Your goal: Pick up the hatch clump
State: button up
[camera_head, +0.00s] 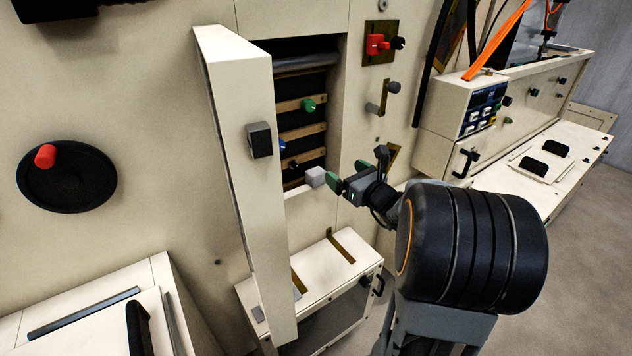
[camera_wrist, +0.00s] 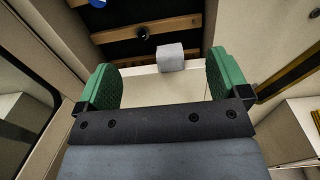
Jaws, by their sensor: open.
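The hatch clump appears to be the small light-grey block (camera_head: 316,176) at the lower edge of the open hatch. In the wrist view the grey block (camera_wrist: 170,57) sits on a pale ledge, ahead of and between the green finger pads. My gripper (camera_head: 345,177) is open, just right of the block in the head view. In the wrist view my gripper (camera_wrist: 163,78) has its jaws spread wide with nothing between them. The block looks apart from both fingers. The far finger is partly hidden in the head view.
The hatch door (camera_head: 250,190) stands open to the left of the opening, with a dark handle block (camera_head: 260,140). Inside are wooden slats (camera_head: 303,131) with a green knob (camera_head: 308,105). A low cream box (camera_head: 325,262) stands below. A control panel (camera_head: 482,110) is at right.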

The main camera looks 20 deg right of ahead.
jog(key=b, duration=0.7)
send_near(317, 172)
jog(key=shift+x, duration=5.05)
jog(key=shift+f, duration=0.15)
jog(key=shift+c, duration=0.2)
jog(key=c, duration=0.9)
jog(key=shift+c, duration=0.2)
